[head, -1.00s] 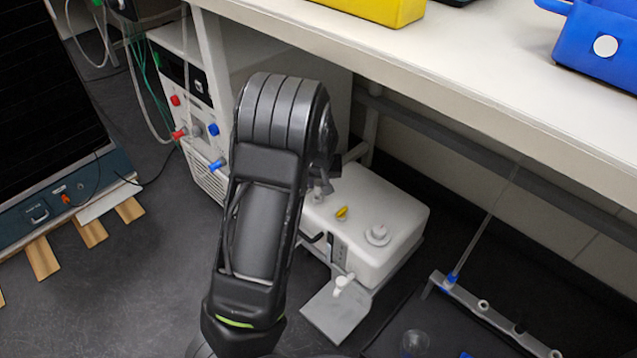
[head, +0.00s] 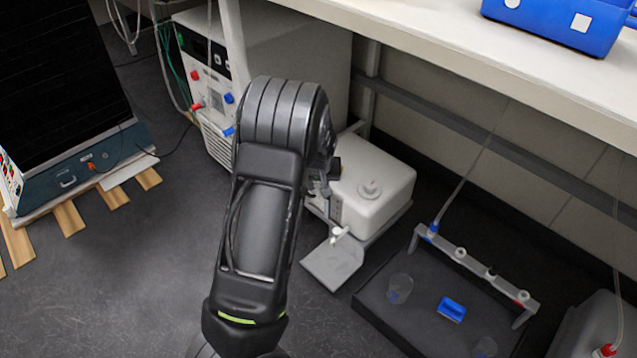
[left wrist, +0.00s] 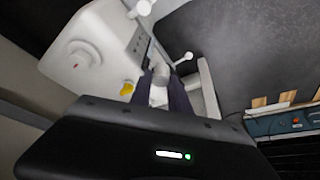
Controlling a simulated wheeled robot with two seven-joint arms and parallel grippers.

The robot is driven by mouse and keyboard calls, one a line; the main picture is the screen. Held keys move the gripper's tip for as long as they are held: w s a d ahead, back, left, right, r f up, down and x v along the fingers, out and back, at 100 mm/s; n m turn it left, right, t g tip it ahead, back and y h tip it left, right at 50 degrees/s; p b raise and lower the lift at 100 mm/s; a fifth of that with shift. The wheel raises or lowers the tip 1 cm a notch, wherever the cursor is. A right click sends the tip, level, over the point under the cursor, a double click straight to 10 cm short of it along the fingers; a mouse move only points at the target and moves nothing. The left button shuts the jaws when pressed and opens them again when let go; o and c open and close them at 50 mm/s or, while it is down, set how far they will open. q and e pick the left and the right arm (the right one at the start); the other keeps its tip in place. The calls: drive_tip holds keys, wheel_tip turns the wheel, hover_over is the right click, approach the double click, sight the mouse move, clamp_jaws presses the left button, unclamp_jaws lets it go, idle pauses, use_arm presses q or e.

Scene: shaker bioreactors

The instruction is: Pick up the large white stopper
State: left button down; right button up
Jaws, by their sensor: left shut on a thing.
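My left gripper (left wrist: 162,92) is shut on a white cylindrical piece, the large white stopper (left wrist: 158,84), which shows between the dark fingers in the left wrist view. Its lower part is hidden by the gripper body. In the head view my left gripper (head: 324,186) is mostly hidden behind my arm, at the left side of a white box-shaped device (head: 385,200), and the stopper cannot be made out there. I cannot tell whether the stopper touches anything below it. My right gripper is not in view.
A dark tray (head: 385,318) with a beaker (head: 400,287) is to the right. The bench top (head: 450,60) overhangs behind.

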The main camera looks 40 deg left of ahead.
use_arm(q)
drive_tip(key=shift+s+d, duration=0.15)
idle(0.6)
drive_tip(key=d+r+m+h, duration=0.1)
drive_tip(key=d+r+m, duration=0.3)
drive_tip(key=d+r, duration=0.6)
drive_tip(key=d+r+m+h, duration=0.1)
drive_tip(key=d+r+m, duration=0.2)
drive_tip(key=d+r, duration=0.7)
drive_tip(key=d, duration=0.6)
drive_tip(key=shift+d+r+m+t+h, duration=0.3)
drive_tip(key=shift+r+m+t+h, duration=0.1)
